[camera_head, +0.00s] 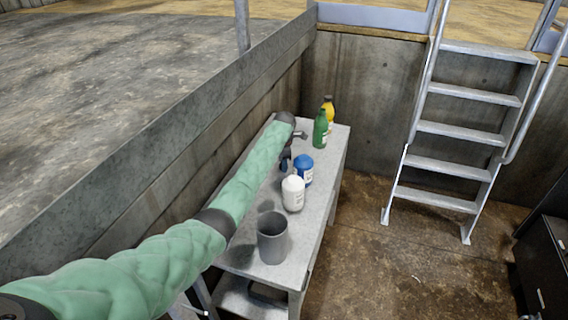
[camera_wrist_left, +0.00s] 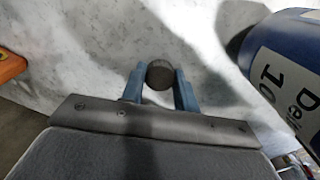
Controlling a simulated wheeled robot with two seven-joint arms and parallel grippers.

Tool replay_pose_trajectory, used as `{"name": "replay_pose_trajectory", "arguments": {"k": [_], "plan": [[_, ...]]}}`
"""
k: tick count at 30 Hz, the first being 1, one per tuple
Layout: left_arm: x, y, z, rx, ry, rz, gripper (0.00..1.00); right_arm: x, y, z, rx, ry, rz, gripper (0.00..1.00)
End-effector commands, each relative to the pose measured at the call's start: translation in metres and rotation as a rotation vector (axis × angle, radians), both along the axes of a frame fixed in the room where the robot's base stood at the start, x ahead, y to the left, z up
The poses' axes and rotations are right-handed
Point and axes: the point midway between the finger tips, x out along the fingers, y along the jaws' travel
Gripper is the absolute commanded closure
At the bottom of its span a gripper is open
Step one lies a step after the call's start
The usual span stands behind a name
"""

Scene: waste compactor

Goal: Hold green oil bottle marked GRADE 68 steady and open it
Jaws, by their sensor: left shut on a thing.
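The green oil bottle (camera_head: 320,130) stands upright at the far end of the grey bench, just in front of a yellow bottle; any grade marking is too small to read. The green bottle cannot be made out in that view. My right gripper is not in view.
A blue container (camera_head: 303,170) stands close beside my left gripper and fills the right of the left wrist view (camera_wrist_left: 280,75). A white bottle (camera_head: 293,194), a grey cup (camera_head: 272,240) and the yellow bottle (camera_head: 329,105) share the bench (camera_head: 318,218). A concrete wall borders its left side.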

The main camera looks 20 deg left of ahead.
Motion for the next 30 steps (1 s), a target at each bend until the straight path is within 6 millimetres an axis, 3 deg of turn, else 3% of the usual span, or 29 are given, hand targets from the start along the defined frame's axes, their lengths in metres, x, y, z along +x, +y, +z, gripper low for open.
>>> {"name": "replay_pose_trajectory", "arguments": {"k": [17,18,21,30], "plan": [[-0.002,-0.001,-0.016,0.000,0.005,-0.001,0.97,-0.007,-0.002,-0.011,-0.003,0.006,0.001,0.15],[-0.002,-0.001,-0.017,0.000,0.005,-0.001,0.66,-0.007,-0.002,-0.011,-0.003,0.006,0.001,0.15],[-0.003,-0.001,-0.019,0.000,0.009,-0.001,0.48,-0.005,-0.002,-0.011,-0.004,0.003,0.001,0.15],[-0.005,-0.002,-0.021,0.000,0.014,-0.002,0.48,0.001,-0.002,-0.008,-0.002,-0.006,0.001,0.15]]}}
